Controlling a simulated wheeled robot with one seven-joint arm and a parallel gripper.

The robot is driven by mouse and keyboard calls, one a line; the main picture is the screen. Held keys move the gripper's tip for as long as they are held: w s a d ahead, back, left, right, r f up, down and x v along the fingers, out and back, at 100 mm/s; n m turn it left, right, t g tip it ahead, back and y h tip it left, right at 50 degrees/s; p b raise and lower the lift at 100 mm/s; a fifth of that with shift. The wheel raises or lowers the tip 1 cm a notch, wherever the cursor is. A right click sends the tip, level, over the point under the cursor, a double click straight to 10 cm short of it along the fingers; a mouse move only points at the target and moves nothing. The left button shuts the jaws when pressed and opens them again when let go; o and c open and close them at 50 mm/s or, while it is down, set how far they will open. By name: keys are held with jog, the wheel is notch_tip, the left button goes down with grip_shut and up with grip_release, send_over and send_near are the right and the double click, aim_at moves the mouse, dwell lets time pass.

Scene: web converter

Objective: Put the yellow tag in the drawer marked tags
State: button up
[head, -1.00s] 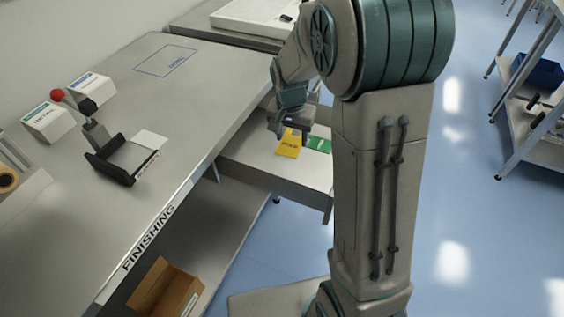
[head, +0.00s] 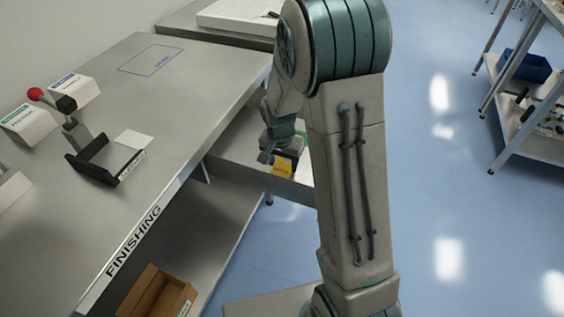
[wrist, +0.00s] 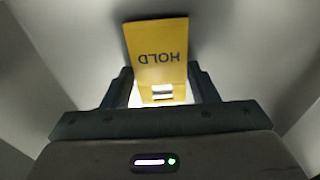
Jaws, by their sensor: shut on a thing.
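The yellow tag (wrist: 160,50) carries the word HOLD, upside down in the wrist view. My gripper (wrist: 162,92) is shut on its lower end as seen there. In the head view my gripper (head: 275,154) points down over the open drawer (head: 232,152) under the bench, and the tag (head: 283,168) shows beside the fingers. Pale walls surround the tag in the wrist view. I cannot tell whether the tag touches the drawer floor. No marking on the drawer is readable. My arm hides the drawer's right part.
The bench (head: 190,100) marked FINISHING runs along the left. A black fixture with a red-knobbed lever (head: 95,160) and white boxes (head: 30,122) stand on it. A cardboard box (head: 158,293) sits on the lower shelf. A shelf cart (head: 530,120) stands far right; blue floor is clear between.

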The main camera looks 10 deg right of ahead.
aim_at(281, 171)
jog(key=shift+f, duration=0.15)
jog(key=shift+f+b, duration=0.25)
jog(key=shift+b, duration=0.05)
jog(key=o, duration=0.9)
jog(key=shift+o, duration=0.2)
jog(key=shift+r, duration=0.1)
notch_tip(281, 171, up, 12)
jog(key=s+p, duration=0.1)
jog(key=p, duration=0.1)
jog(key=s+r+n, duration=0.3)
jog(key=s, duration=0.6)
jog(key=s+r+n+t+y, duration=0.1)
jog(key=s+r+n, duration=0.2)
jog(key=s, duration=0.7)
jog(key=shift+s+a+r+n, duration=0.2)
jog(key=shift+r+n, duration=0.2)
jog(key=shift+n, duration=0.2)
